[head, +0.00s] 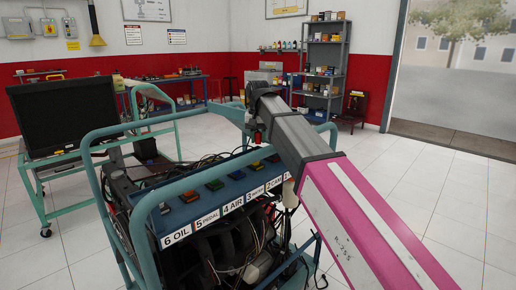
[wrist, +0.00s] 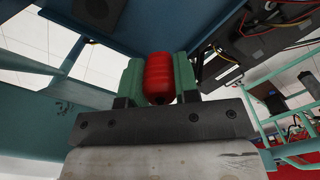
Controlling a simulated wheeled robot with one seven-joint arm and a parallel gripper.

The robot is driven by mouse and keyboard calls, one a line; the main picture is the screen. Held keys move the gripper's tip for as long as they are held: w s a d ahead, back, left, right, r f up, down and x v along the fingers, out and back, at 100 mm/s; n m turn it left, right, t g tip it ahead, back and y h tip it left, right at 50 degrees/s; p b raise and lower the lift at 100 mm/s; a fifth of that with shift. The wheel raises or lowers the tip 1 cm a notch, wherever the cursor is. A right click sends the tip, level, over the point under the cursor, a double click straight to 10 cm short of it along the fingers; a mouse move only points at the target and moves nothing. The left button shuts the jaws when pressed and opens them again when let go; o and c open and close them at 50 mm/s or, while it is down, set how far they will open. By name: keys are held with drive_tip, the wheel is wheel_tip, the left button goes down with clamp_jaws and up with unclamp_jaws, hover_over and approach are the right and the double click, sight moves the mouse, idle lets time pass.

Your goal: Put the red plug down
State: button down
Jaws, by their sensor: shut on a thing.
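The red plug (wrist: 160,78) is a ribbed red cylinder in the middle of the wrist view. My gripper (wrist: 160,82) is shut on it, with a green finger pad on each side. In the head view my arm reaches over the engine trainer (head: 165,190), and the gripper end is small and mostly hidden by the arm. A small red spot shows below the arm's end there; I cannot tell if it is the plug. The trainer's blue panel (head: 184,214) has a row of coloured sockets and labels such as 6 OIL, 5 PEDAL and 4 AIR. Its right end is hidden by my arm.
Teal tube rails (head: 190,178) frame the trainer, with loose wires around the engine. A black monitor on a teal cart (head: 40,172) stands at left. A grey shelf (head: 324,70) stands against the back wall. The white floor (head: 440,180) at right is clear.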

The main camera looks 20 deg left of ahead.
drive_tip(key=shift+f, duration=2.05)
drive_tip(key=c, duration=1.2)
unclamp_jaws()
drive_tip(key=shift+f, duration=0.15)
drive_tip(key=shift+o, duration=0.3)
wheel_tip(320, 180, up, 12)
drive_tip(key=shift+w+f, duration=0.1)
drive_tip(key=shift+f, duration=0.15)
drive_tip(key=shift+r, duration=0.45)
